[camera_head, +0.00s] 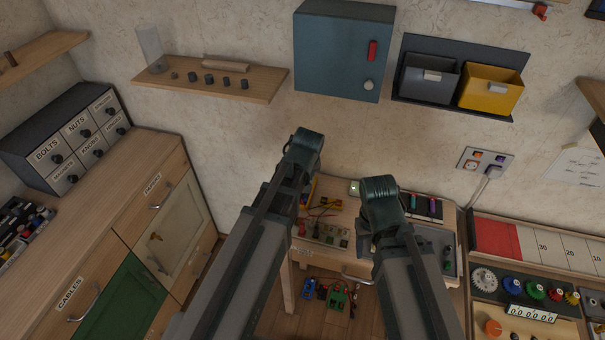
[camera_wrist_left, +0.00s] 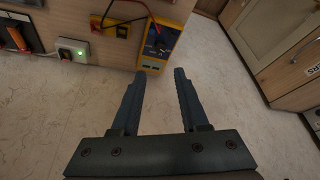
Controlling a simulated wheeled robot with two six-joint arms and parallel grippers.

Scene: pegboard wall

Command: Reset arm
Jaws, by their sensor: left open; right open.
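My left gripper (camera_wrist_left: 159,73) is open and empty in the left wrist view, its two dark fingers apart with bare wall surface between them. A yellow multimeter (camera_wrist_left: 166,42) with leads is just beyond its fingertips, apart from them as far as I can tell. In the head view my left gripper (camera_head: 304,142) is raised in front of the wall, below the blue-grey cabinet. My right gripper (camera_head: 380,190) is to its right and lower, over the small workbench; it is open, with nothing seen in it. The arms hide part of the bench.
The wooden workbench (camera_head: 342,218) carries wires, a circuit board and a grey tray (camera_head: 448,262). Above are a blue-grey wall cabinet (camera_head: 343,55), a shelf (camera_head: 225,82) and a yellow bin (camera_head: 490,92). A drawer counter (camera_head: 110,200) stands left. Open air surrounds both grippers.

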